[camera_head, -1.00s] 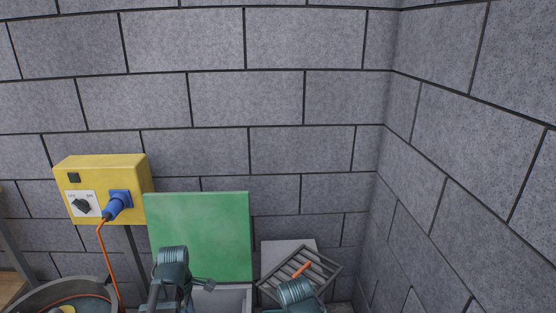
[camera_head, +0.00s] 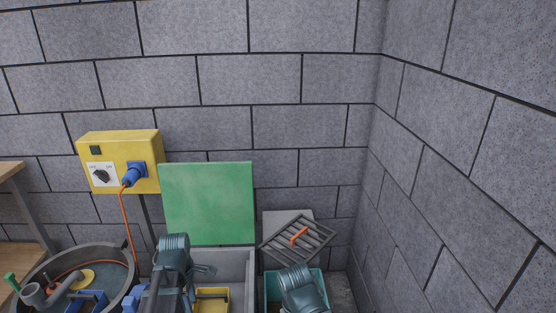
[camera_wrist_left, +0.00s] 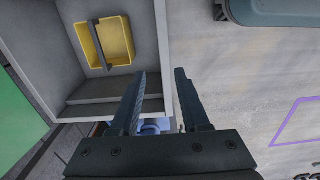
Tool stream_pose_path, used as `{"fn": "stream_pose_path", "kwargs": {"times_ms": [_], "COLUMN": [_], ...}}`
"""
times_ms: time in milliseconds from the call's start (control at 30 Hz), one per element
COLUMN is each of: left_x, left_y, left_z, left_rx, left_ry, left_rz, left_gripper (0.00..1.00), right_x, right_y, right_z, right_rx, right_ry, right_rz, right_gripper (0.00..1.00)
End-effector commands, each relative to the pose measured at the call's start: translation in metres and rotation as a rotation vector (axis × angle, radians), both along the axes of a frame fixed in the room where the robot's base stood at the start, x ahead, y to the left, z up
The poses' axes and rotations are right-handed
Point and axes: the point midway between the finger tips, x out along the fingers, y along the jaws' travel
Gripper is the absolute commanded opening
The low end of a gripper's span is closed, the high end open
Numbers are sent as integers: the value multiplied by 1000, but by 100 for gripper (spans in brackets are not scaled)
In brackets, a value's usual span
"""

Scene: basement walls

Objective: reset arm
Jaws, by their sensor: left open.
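My left gripper (camera_wrist_left: 160,74) is open and empty in the left wrist view. Its two fingers point over the edge of a grey box, with the floor to the right. In the head view my left arm (camera_head: 173,262) is upright in front of the grey box; its jaws cannot be made out there. My right arm (camera_head: 301,288) shows at the bottom, in front of a teal bin; its gripper is not visible.
The grey box (camera_head: 236,264) has a raised green lid (camera_head: 208,203) and a yellow tray (camera_wrist_left: 122,45) inside. A yellow switch box (camera_head: 118,150) with a blue plug (camera_head: 134,175) stands left. A grate (camera_head: 311,244), teal bin (camera_head: 270,283) and round tub (camera_head: 128,290) are near.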

Motion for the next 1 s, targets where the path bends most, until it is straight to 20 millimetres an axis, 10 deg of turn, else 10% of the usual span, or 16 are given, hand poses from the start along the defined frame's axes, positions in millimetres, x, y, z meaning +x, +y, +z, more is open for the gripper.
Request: {"fn": "stream_pose_path", "kwargs": {"times_ms": [467,1000], "left_x": [-15,-69], "left_y": [-49,-151], "left_z": [-25,-78], "left_rx": [19,53], "left_ry": [18,80], "left_rz": [-410,-1437], "left_gripper": [46,46], "right_x": [0,1], "right_y": [0,-1], "right_z": [-25,-78], "right_rx": [-1,-4], "right_ry": [-1,-3], "right_rz": [3,8], "right_gripper": [50,50]}}
